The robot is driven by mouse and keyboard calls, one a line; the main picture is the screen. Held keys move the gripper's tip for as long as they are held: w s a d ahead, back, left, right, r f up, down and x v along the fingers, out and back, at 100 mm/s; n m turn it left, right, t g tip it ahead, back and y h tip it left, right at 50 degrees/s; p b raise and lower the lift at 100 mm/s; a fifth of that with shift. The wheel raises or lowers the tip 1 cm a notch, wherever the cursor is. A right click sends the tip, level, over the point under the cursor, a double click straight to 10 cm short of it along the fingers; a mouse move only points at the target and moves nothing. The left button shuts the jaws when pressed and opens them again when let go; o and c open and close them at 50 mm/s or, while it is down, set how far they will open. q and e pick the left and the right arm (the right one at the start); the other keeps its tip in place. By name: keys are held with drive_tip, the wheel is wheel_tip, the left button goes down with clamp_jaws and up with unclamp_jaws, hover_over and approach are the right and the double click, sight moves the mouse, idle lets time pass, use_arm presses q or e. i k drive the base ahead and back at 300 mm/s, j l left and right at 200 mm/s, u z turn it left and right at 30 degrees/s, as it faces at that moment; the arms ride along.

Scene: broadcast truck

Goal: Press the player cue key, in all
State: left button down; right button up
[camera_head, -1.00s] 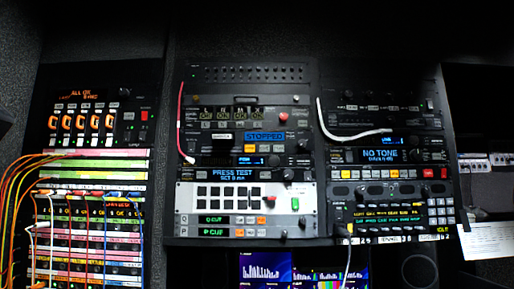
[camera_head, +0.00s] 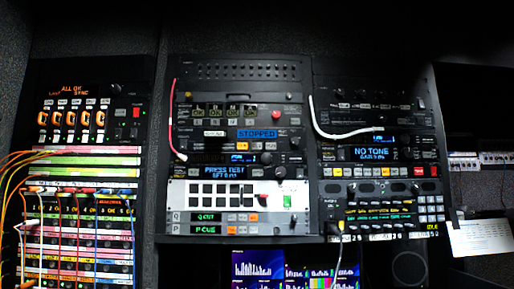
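In the head view, the middle rack has two narrow rows at its bottom, marked Q and P. The P row's green display (camera_head: 207,230) seems to read P CUE, with small keys (camera_head: 240,230) to its right, one lit orange. The Q row's display (camera_head: 206,217) above it seems to read Q CUT. Higher up, a blue display (camera_head: 257,134) reads STOPPED, with small keys around it. Key labels are too small to read, so I cannot tell which is the player cue key. Neither of my grippers is in view.
A patch panel (camera_head: 80,217) with coloured cables stands at the left. The right rack (camera_head: 375,153) shows NO TONE, and a white cable loops across it. Lit monitors (camera_head: 262,268) sit below the middle rack. A white sheet (camera_head: 482,238) hangs at the right.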

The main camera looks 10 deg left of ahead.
sight(255, 146)
drive_tip(key=i+u, duration=0.3)
drive_tip(key=i+l+u, duration=0.2)
drive_tip(key=i+u, duration=0.15)
drive_tip(key=i, duration=0.2)
